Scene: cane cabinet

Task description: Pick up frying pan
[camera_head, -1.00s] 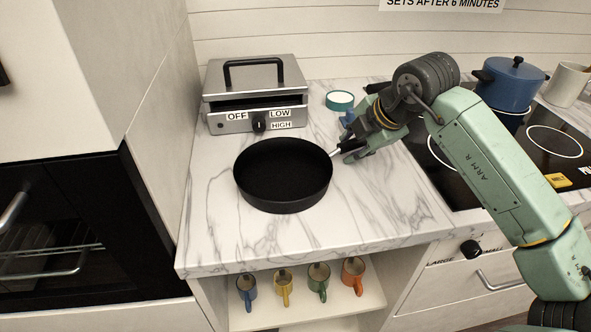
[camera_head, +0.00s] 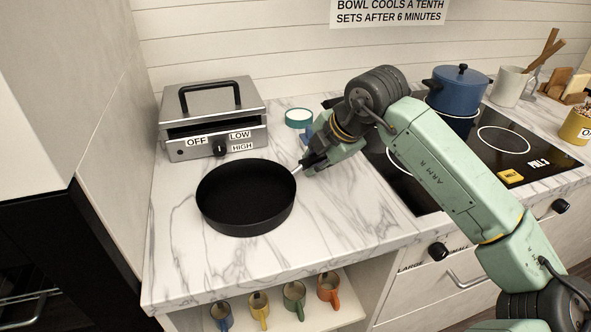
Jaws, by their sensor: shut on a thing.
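The black frying pan (camera_head: 246,197) is at the left of the marble counter, in front of the grill press. Its short visible handle part (camera_head: 297,168) points right into my gripper (camera_head: 306,165). My gripper is shut on the handle; its fingertips are partly hidden by its own body and arm. The pan looks roughly level. I cannot tell whether its base touches the counter or is slightly above it.
A silver grill press (camera_head: 213,122) stands behind the pan, with a teal-rimmed round container (camera_head: 298,118) to its right. A blue pot (camera_head: 457,91) stands on the black cooktop (camera_head: 500,150). Several mugs (camera_head: 294,298) sit on the shelf below. Marble counter (camera_head: 330,225) in front is clear.

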